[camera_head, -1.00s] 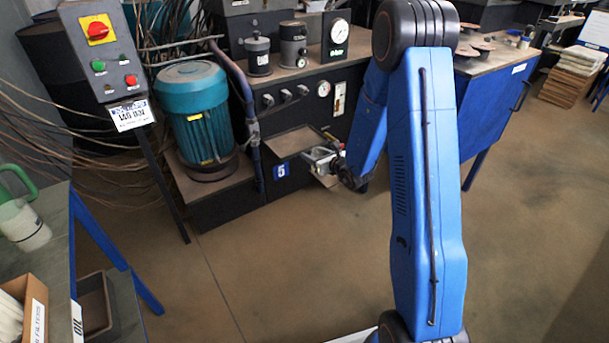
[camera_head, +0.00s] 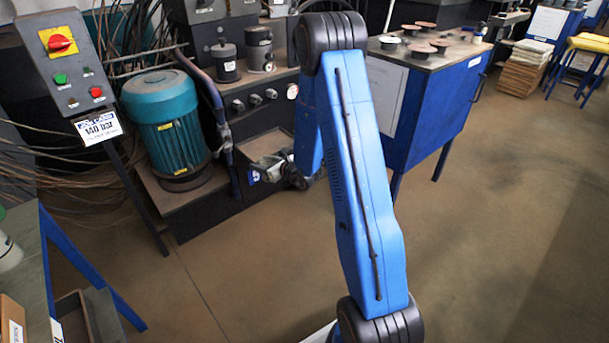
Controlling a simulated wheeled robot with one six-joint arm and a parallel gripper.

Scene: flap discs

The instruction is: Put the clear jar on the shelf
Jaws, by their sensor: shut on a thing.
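My gripper (camera_head: 272,169) is small and far off, at the end of my blue arm, in front of the dark press unit. It is shut on a small pale, see-through-looking thing that I take for the clear jar; its outline is too blurred to be sure. My arm's last links partly cover this spot. A dark ledge (camera_head: 262,143) on the press unit is just behind and above the gripper, over a blue sign with a 5. I cannot tell whether this ledge is the shelf, or whether the gripper touches it.
A teal motor (camera_head: 165,125) stands left of the gripper, and a control box (camera_head: 72,65) on a post is further left. A blue workbench (camera_head: 440,95) with several discs on top stands to the right. Open floor (camera_head: 500,240) lies at the right and front.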

